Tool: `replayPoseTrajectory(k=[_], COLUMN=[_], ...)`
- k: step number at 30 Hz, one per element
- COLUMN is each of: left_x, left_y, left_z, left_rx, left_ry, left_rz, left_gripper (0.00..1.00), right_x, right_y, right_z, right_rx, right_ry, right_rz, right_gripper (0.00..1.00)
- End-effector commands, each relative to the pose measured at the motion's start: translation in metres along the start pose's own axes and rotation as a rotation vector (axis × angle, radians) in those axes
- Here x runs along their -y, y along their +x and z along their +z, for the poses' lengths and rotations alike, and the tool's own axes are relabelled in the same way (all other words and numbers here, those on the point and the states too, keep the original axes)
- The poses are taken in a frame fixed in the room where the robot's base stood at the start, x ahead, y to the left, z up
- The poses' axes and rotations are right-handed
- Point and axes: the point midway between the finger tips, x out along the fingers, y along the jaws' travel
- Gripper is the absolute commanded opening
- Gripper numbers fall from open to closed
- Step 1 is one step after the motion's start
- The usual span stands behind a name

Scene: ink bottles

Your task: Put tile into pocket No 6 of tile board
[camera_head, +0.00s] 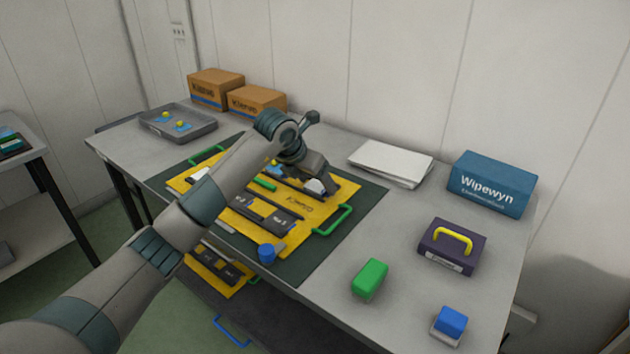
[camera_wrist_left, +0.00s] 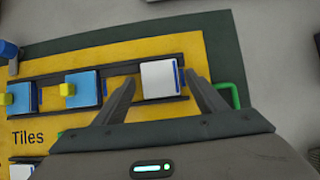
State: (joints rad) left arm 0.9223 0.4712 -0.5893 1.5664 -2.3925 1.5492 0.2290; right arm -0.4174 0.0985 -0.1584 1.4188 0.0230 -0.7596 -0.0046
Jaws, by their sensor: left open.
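The yellow tile board (camera_head: 318,208) lies on a dark green mat on the table; its yellow face also shows in the wrist view (camera_wrist_left: 105,140). A white tile (camera_wrist_left: 158,78) with a blue edge sits at the right end of a dark pocket strip. It also shows under my gripper in the head view (camera_head: 315,186). My left gripper (camera_wrist_left: 163,88) is open, with one finger on either side of the white tile. Two blue tiles with yellow knobs (camera_wrist_left: 82,90) (camera_wrist_left: 20,94) sit farther left in that strip. Pocket numbers are not readable. My right gripper is not in view.
A grey tray (camera_head: 190,132) holds blue pieces with yellow knobs at the back left. Cardboard boxes (camera_head: 256,102), white sheets (camera_head: 390,162) and a blue Wipewyn box (camera_head: 492,184) line the back. A purple box (camera_head: 452,250), green block (camera_head: 369,280) and blue block (camera_head: 452,320) stand right.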

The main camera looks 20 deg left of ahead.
Motion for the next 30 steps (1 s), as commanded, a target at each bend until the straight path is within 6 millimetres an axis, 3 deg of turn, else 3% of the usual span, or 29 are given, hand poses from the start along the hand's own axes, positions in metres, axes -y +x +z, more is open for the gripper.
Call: replayPoseTrajectory(k=[8, 14, 23, 30], left_x=[-0.001, -0.001, -0.001, 0.000], left_y=[-0.012, -0.041, -0.094, -0.118], left_z=[0.001, 0.002, 0.001, 0.001], left_rx=[0.003, 0.003, 0.003, 0.002], left_ry=[0.001, 0.002, 0.002, 0.001], left_rz=[0.001, 0.002, 0.003, 0.000], left_gripper=[0.65, 0.65, 0.65, 0.65], right_x=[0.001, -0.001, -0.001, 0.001], right_y=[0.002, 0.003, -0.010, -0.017], right_z=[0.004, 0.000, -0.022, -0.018], right_rx=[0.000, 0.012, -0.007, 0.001], right_ry=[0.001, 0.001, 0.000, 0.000], right_rz=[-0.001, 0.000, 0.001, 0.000], right_gripper=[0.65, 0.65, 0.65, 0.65])
